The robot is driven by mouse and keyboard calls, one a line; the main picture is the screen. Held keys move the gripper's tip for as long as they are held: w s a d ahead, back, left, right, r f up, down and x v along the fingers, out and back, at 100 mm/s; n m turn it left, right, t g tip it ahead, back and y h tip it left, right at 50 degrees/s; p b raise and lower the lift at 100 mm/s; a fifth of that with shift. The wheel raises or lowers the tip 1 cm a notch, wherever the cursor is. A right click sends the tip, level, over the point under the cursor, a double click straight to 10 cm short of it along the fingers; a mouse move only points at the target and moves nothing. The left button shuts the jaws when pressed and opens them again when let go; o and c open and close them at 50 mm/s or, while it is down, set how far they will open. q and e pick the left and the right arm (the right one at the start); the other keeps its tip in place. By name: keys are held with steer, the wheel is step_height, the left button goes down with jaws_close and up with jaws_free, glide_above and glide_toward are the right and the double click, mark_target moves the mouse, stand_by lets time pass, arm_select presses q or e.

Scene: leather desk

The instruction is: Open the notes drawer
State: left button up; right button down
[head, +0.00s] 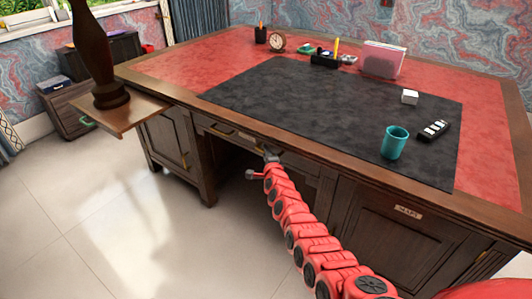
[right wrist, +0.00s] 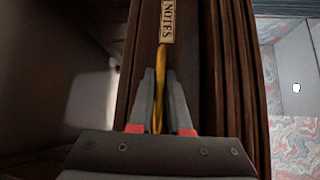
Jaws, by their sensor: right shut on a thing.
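The notes drawer shows in the right wrist view as a dark wooden front (right wrist: 190,70) with a cream label reading NOTES (right wrist: 167,22). Its slim brass handle (right wrist: 160,62) runs upright in that picture. The fingers of my right gripper (right wrist: 161,98) are on either side of the handle and shut on it. In the head view my right gripper (head: 270,155) is at the desk's front, under the top edge, and covers the handle there. The drawer front looks about flush with the desk. My left gripper is not in view.
The desk (head: 440,195) has a black mat (head: 290,95) holding a teal cup (head: 395,142), a white cube (head: 410,97) and a black remote-like object (head: 434,130). A cupboard door labelled MAPS (head: 408,212) is at the right. A pull-out board (head: 120,118) juts out left. The floor in front is clear.

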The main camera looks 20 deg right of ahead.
stand_by(0.8)
steer(key=shift+s+a+p, duration=0.2)
steer(key=shift+a+p, duration=0.05)
steer(key=shift+p, duration=0.15)
steer(key=s+a+p, duration=0.5)
steer(key=s+a, duration=0.4)
steer(key=a, duration=0.2)
steer(key=s+a+p, duration=0.6)
steer(key=s+a, duration=0.3)
steer(key=a, duration=0.3)
steer(key=c, duration=0.9)
jaws_free()
steer(key=shift+s, duration=0.1)
